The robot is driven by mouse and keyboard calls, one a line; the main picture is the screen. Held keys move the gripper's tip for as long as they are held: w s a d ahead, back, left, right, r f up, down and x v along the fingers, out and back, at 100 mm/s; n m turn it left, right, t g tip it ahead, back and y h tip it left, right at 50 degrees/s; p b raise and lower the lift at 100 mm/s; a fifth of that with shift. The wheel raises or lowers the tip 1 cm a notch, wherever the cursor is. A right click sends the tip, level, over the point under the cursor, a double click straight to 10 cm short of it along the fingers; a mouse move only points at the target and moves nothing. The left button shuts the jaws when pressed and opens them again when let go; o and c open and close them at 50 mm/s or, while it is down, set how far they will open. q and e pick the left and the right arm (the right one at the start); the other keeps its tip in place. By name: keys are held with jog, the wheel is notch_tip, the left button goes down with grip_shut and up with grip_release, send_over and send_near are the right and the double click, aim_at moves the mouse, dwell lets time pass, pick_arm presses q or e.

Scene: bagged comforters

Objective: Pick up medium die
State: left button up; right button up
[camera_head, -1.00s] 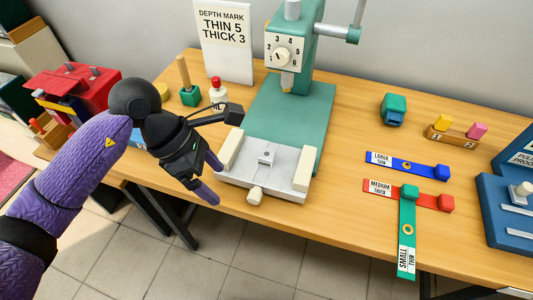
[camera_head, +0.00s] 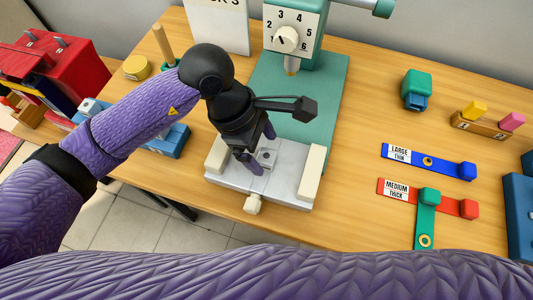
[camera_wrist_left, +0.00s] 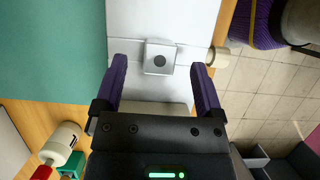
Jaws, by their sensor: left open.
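A red strip (camera_head: 451,206) with a "MEDIUM THICK" label and a red end block lies on the table at the right. A green strip (camera_head: 425,229) crosses it, with its green block on top. My left gripper (camera_head: 262,150) is open and empty above the white plate (camera_head: 230,187) of the green press. A small grey metal block (camera_head: 266,157) with a round dark mark sits on that plate. In the left wrist view this block (camera_wrist_left: 160,58) shows between the two purple fingers, with gaps on both sides. My right gripper is out of view.
The press body (camera_head: 298,20) stands behind the plate, with a numbered dial. A blue "LARGE THIN" strip (camera_head: 445,167) lies behind the red one. A wooden holder (camera_head: 480,126) with yellow and pink pegs and a green-blue block (camera_head: 416,88) stand at the back right.

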aim_at(266, 155)
pick_arm(q)
jog(key=x, duration=0.3)
jog(key=shift+a, duration=0.1)
grip_shut()
jog(key=shift+w, duration=0.1)
jog(key=shift+r, duration=0.1)
notch_tip(266, 155, up, 9)
jog(key=shift+f+p, duration=0.1)
jog(key=shift+p, duration=0.8)
jog(key=shift+r, duration=0.55)
